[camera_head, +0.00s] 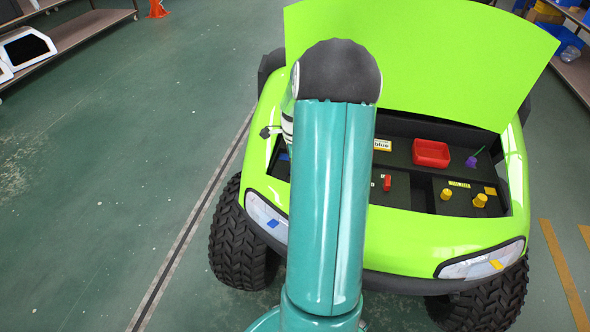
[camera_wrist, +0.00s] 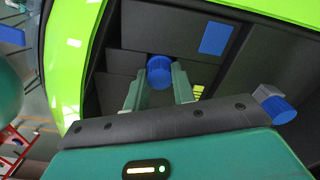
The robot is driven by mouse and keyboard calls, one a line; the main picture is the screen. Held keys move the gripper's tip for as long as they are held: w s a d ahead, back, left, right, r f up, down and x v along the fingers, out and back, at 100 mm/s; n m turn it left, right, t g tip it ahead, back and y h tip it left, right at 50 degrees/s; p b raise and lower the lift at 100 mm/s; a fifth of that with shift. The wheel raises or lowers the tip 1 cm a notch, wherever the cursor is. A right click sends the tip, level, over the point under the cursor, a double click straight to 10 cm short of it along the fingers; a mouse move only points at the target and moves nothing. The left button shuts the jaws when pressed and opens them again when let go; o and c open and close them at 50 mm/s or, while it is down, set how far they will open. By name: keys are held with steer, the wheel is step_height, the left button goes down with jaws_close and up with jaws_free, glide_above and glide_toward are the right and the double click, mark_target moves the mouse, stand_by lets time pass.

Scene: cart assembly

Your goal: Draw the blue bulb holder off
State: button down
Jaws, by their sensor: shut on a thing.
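A round blue bulb holder (camera_wrist: 160,74) shows in the wrist view between the tips of the two teal fingers of my gripper (camera_wrist: 159,70). My gripper is shut on it, inside the dark front compartment of the green cart. A second blue round piece (camera_wrist: 279,110) with a grey part beside it shows at the right, apart from the fingers. In the head view my own arm hides my gripper and the held bulb holder.
The green cart (camera_head: 400,245) has its hood (camera_head: 420,60) raised behind the compartment. The compartment also holds a red tray (camera_head: 431,153), yellow pieces (camera_head: 480,201), a small red piece (camera_head: 387,183) and a purple item (camera_head: 472,161). A blue rectangular patch (camera_wrist: 215,37) lies beyond the fingers.

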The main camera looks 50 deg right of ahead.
steer(key=shift+r, duration=0.35)
steer(key=shift+r, duration=2.7)
